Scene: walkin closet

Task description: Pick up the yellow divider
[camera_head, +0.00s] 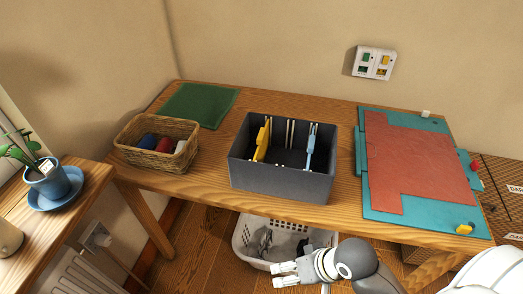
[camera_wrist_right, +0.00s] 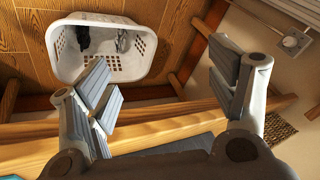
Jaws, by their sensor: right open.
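The yellow divider (camera_head: 262,141) stands upright inside the dark grey box (camera_head: 268,182), toward its left side. A blue divider (camera_head: 309,146) stands in the same box toward the right. My right gripper (camera_head: 276,274) is in front of and below the table edge, near the laundry basket, well apart from the divider. In the right wrist view my right gripper (camera_wrist_right: 165,95) is open with nothing between its fingers. The yellow divider does not show in the right wrist view. My left gripper is in neither view.
The box stands on a wooden table (camera_head: 205,187). A wicker basket (camera_head: 130,155) with rolled items and a green mat (camera_head: 200,104) are to its left. A teal board (camera_head: 362,150) with a red sheet (camera_head: 420,165) is to its right. A white laundry basket (camera_head: 249,248) stands on the floor.

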